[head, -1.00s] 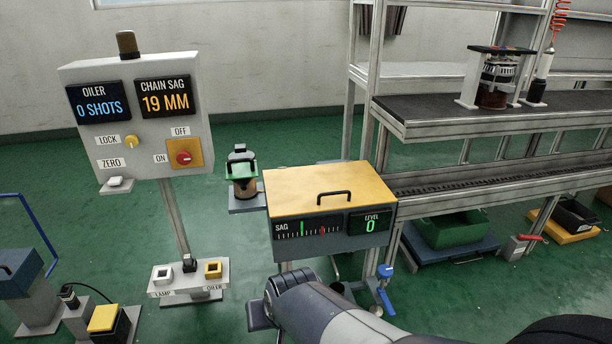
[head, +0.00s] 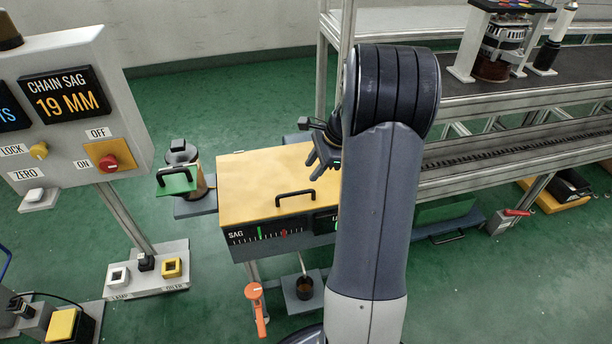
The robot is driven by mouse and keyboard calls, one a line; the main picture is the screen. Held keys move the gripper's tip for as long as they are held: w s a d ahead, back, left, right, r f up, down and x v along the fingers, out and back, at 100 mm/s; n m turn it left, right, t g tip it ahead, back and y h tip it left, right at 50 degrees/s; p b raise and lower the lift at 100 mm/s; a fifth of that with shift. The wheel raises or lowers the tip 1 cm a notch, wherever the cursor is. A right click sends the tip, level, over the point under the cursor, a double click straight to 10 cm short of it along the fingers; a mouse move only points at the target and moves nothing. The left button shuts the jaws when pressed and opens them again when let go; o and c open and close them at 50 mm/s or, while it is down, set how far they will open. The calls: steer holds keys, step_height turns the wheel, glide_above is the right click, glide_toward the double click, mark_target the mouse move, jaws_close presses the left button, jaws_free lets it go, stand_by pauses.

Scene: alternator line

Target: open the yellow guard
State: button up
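The yellow guard (head: 250,175) is a flat lid, lying closed on top of a grey box with a SAG scale on its front. A black bar handle (head: 295,195) stands near its front edge. My gripper (head: 314,166) is above the right part of the guard, behind and a little right of the handle, apart from it. Its fingers look spread, with nothing between them. My arm hides the guard's right end and most of the LEVEL display.
A control panel (head: 70,110) reading 19 MM stands at the left. A green-topped part (head: 177,180) sits on a bracket left of the box. A conveyor (head: 500,90) runs behind at right. An orange-handled lever (head: 256,305) is below the box.

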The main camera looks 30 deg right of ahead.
mark_target(295, 193)
steer(key=b+x, duration=0.3)
steer(key=x, duration=0.7)
steer(key=shift+a+f, duration=0.15)
steer(key=shift+f, duration=0.05)
jaws_close()
